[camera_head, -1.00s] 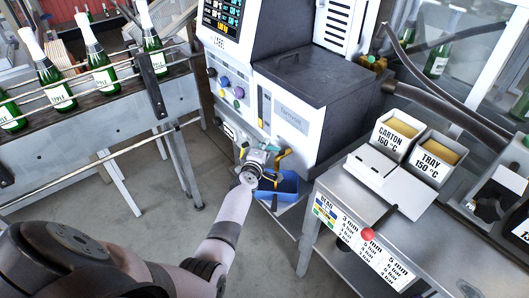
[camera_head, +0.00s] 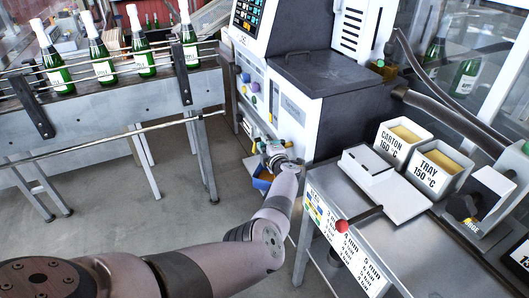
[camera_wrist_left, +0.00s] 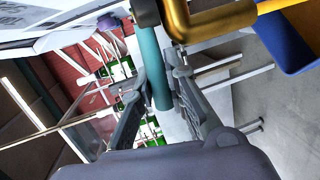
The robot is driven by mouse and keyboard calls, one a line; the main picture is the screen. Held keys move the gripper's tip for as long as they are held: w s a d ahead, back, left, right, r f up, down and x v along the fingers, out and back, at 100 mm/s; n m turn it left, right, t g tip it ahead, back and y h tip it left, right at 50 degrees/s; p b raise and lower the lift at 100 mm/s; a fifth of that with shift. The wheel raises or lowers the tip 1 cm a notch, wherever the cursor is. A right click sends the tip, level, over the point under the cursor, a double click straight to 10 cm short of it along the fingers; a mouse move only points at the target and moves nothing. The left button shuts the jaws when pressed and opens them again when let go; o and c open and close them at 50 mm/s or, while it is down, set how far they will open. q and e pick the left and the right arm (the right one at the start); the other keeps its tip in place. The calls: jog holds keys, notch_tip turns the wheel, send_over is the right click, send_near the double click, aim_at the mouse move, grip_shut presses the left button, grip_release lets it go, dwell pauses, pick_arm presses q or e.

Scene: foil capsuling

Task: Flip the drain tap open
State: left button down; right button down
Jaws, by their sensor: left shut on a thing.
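The drain tap shows in the left wrist view as a teal lever (camera_wrist_left: 152,62) with a dark end piece, next to a brass pipe (camera_wrist_left: 215,22). My left gripper (camera_wrist_left: 160,82) has its two fingers on either side of the lever and is shut on it. In the head view, my left gripper (camera_head: 273,150) is at the low front of the white and grey machine (camera_head: 298,105). There the gripper and arm hide most of the tap. My right gripper is in neither view.
A blue bin (camera_head: 262,184) stands below the tap, partly behind my left arm. A steel bench (camera_head: 420,245) with carton and tray heaters is at the right. A bottle conveyor (camera_head: 110,105) is at the left, with open grey floor between.

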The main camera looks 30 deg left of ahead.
pick_arm(q)
jog(key=shift+s+d+n+g+y+b, duration=0.15)
jog(key=shift+n+g+y+b, duration=0.15)
jog(key=shift+n+g+b, duration=0.15)
jog(key=c, duration=1.6)
grip_release()
jog(key=shift+o, duration=0.2)
